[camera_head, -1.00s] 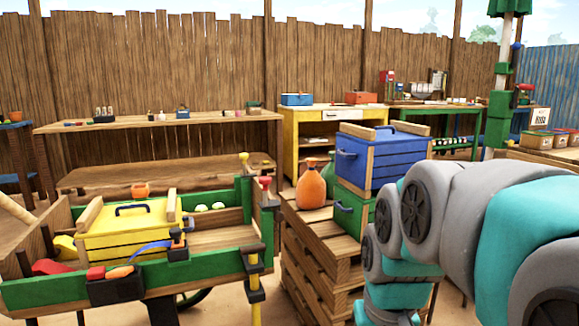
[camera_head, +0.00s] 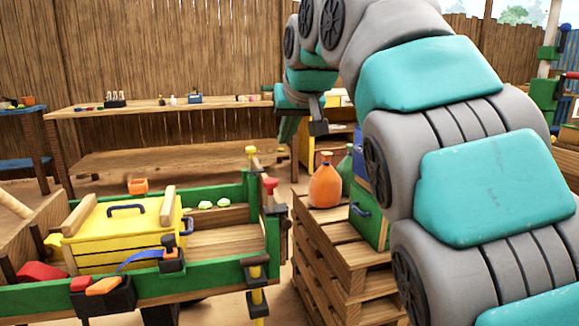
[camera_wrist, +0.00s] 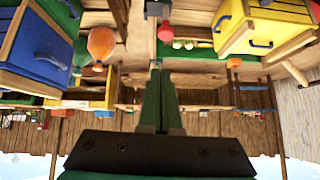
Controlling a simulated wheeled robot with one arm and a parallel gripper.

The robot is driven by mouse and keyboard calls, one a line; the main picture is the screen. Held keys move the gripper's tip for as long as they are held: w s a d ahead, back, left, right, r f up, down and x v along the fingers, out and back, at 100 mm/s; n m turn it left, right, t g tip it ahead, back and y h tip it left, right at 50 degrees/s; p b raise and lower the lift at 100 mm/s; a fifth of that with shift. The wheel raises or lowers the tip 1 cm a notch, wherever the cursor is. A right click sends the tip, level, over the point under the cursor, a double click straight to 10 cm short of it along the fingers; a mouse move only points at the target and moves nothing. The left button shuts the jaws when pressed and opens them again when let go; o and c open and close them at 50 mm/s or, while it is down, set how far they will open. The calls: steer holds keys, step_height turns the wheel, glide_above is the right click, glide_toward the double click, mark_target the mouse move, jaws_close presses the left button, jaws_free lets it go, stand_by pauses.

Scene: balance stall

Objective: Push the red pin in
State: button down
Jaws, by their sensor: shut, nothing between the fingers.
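The red pin (camera_head: 270,184) stands upright with its red knob up, at the right corner of the green cart (camera_head: 205,271). A dark bracket (camera_head: 274,209) sits just below it. In the wrist view, which is upside down, the red pin (camera_wrist: 165,31) shows near the top, beyond the fingertips. My gripper (camera_head: 287,132) is above and slightly right of the pin in the head view, apart from it, with its green fingers pointing down. In the wrist view the fingers of my gripper (camera_wrist: 158,68) are together with nothing between them.
A yellow-knobbed pin (camera_head: 251,151) stands near the red pin. A yellow crate (camera_head: 115,233) sits in the cart. To the right, a pallet stack (camera_head: 322,257) carries an orange bottle (camera_head: 325,184) and a green box (camera_head: 368,212). A wooden bench (camera_head: 150,105) stands behind.

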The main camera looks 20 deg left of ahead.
steer(key=a, duration=0.1)
glide_above(273, 186)
steer(key=f, duration=0.6)
steer(key=shift+w+f+p, duration=0.2)
steer(key=shift+f+p, duration=0.15)
steer(key=shift+p, duration=0.05)
steer(key=shift+s+f, duration=0.15)
steer(key=shift+f, duration=1.75)
steer(key=shift+d+f+b, duration=0.1)
steer(key=shift+f+b, duration=1.45)
steer(key=shift+f, duration=1)
